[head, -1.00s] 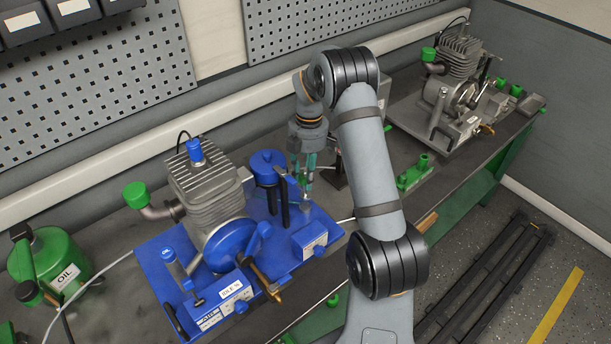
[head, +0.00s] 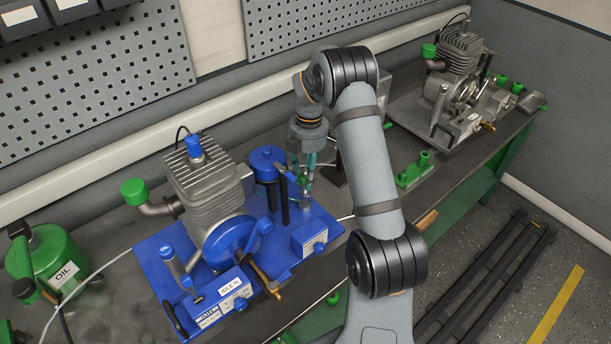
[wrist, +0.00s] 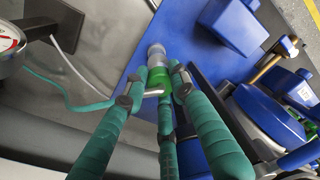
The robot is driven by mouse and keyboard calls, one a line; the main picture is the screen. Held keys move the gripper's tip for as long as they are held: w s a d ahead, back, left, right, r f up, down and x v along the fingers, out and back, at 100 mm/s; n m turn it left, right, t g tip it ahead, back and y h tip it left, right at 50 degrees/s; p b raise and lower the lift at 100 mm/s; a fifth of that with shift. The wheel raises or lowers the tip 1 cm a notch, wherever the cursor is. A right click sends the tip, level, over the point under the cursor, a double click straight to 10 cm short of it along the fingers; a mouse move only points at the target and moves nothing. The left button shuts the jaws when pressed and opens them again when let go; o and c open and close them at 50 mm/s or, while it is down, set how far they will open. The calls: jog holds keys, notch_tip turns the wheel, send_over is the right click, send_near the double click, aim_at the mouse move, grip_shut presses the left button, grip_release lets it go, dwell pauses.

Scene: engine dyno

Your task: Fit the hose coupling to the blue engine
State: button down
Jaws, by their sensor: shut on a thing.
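The blue engine (head: 205,185) stands on its blue base plate (head: 155,262) in the left half of the head view; the plate also shows in the wrist view (wrist: 190,62). My gripper (head: 305,178) points down over the plate's back right part, beside the blue canister (head: 266,165). In the wrist view, my gripper (wrist: 152,92) has its teal fingers closed around the green collar of the hose coupling (wrist: 158,77). A pale metal piece (wrist: 156,54) shows just beyond the collar, over the plate. Whether the coupling is seated cannot be told; fingers hide part of it.
A blue box (head: 309,238) sits on the plate close to my gripper. A teal line (wrist: 62,92) runs left from the gripper. A round gauge (wrist: 8,42) stands at the left of the wrist view. A second, green-capped engine (head: 458,75) stands further right on the bench.

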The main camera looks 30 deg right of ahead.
jog(key=shift+f, duration=0.2)
jog(key=shift+f+b, duration=0.25)
jog(key=shift+b, duration=0.1)
dwell(0.4)
jog(key=shift+f+b, duration=0.4)
jog(key=shift+f, duration=0.15)
jog(key=c, duration=1.3)
grip_release()
jog(key=shift+c, duration=0.2)
jog(key=shift+o, duration=0.6)
jog(key=o, duration=0.3)
jog(key=shift+o, duration=0.2)
jog(key=shift+w+a+r, duration=0.1)
jog(key=shift+r, duration=0.05)
